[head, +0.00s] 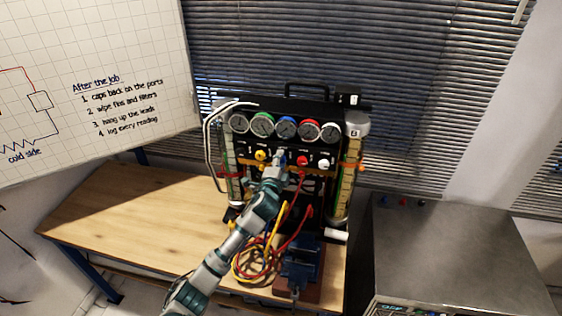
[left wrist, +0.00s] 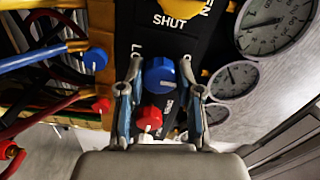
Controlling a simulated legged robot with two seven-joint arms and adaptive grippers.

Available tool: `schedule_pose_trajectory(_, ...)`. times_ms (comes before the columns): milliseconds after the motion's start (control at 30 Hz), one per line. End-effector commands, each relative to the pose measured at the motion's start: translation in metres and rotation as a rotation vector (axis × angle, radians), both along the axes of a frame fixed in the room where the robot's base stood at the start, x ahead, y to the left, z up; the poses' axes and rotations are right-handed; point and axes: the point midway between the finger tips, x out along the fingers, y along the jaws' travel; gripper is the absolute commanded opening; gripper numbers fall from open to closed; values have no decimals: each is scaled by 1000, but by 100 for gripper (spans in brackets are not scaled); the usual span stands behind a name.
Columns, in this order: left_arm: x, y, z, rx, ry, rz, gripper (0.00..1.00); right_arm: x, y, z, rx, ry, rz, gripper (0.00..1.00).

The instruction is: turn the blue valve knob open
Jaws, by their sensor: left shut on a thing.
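The blue valve knob (left wrist: 160,74) is on the black panel, with a pale mark on its face, in the left wrist view. My left gripper (left wrist: 161,68) has one finger on each side of the knob and is shut on it. In the head view, my left gripper (head: 280,158) reaches the knob row of the gauge rig (head: 307,106), below the middle gauge, and mostly covers the blue knob. My right gripper is in neither view.
A yellow knob (head: 261,155) is left of my gripper; a red knob (head: 302,160) and a white knob (head: 323,164) are right of it. Several gauges sit above. Red and yellow hoses (head: 240,262) and a blue vise (head: 302,265) are below. The wooden bench (head: 130,222) is clear at left.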

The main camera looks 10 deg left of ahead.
Motion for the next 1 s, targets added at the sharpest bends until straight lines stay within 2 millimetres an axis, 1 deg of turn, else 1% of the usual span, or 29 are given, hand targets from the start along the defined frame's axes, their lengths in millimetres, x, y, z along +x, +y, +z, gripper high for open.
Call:
schedule_pose_trajectory(33, 0, 1, -6, -5, 11, 2, 0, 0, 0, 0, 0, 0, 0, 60)
schedule_pose_trajectory(433, 0, 0, -7, -9, 13, 3, 0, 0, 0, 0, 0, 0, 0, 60)
schedule_pose_trajectory(467, 0, 0, -7, -9, 13, 2, 42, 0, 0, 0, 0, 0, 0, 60)
schedule_pose_trajectory(500, 0, 0, -7, -8, 13, 2, 52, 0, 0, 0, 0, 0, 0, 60)
schedule_pose_trajectory(533, 0, 0, -7, -8, 12, 2, 60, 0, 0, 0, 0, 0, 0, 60)
schedule_pose_trajectory(867, -2, 0, -3, -7, 5, 1, 60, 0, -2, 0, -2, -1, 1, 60)
schedule_pose_trajectory(967, -9, 0, -3, -7, 4, 0, 60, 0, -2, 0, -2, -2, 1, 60)
schedule_pose_trajectory(1000, -14, 0, -3, -8, 4, 0, 60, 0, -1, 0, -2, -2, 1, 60)
